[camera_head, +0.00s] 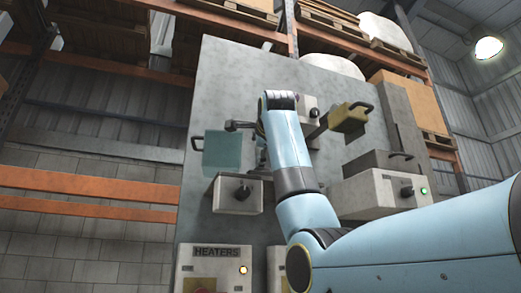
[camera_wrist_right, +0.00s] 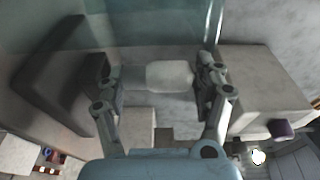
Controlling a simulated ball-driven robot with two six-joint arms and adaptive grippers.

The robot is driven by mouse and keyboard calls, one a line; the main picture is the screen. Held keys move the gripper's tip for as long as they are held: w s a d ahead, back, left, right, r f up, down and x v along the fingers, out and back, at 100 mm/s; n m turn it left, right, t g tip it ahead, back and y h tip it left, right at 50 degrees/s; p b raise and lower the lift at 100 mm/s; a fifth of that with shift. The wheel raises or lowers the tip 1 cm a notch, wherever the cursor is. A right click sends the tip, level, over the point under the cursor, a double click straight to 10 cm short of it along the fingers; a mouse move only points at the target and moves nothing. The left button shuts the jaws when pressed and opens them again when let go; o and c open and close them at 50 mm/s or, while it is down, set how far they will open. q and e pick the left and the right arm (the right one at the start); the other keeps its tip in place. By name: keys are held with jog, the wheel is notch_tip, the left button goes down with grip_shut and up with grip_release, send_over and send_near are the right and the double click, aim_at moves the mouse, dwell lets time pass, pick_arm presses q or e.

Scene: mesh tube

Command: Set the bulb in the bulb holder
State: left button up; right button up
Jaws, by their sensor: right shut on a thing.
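In the right wrist view, the bulb (camera_wrist_right: 168,75) is a pale rounded cylinder with a greyer end at its left. It lies crosswise between the two fingers of my right gripper (camera_wrist_right: 161,80), which is shut on it. In the head view, my right gripper (camera_head: 256,146) is in front of the grey panel, beside a translucent teal box (camera_head: 228,153). My forearm covers part of it, and I cannot make out the bulb there. I cannot pick out the bulb holder for certain in either view. My left gripper is not in view.
The upright grey panel (camera_head: 230,85) carries a knob box (camera_head: 225,195) below the gripper and a yellow handled block (camera_head: 350,118) to the right. A larger box with a green light (camera_head: 375,190) juts out at right. A HEATERS box (camera_head: 215,262) is lower down.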

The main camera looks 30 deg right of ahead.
jog(key=shift+f, duration=0.3)
jog(key=o, duration=1.3)
jog(key=shift+o, duration=0.2)
jog(key=v, duration=1.2)
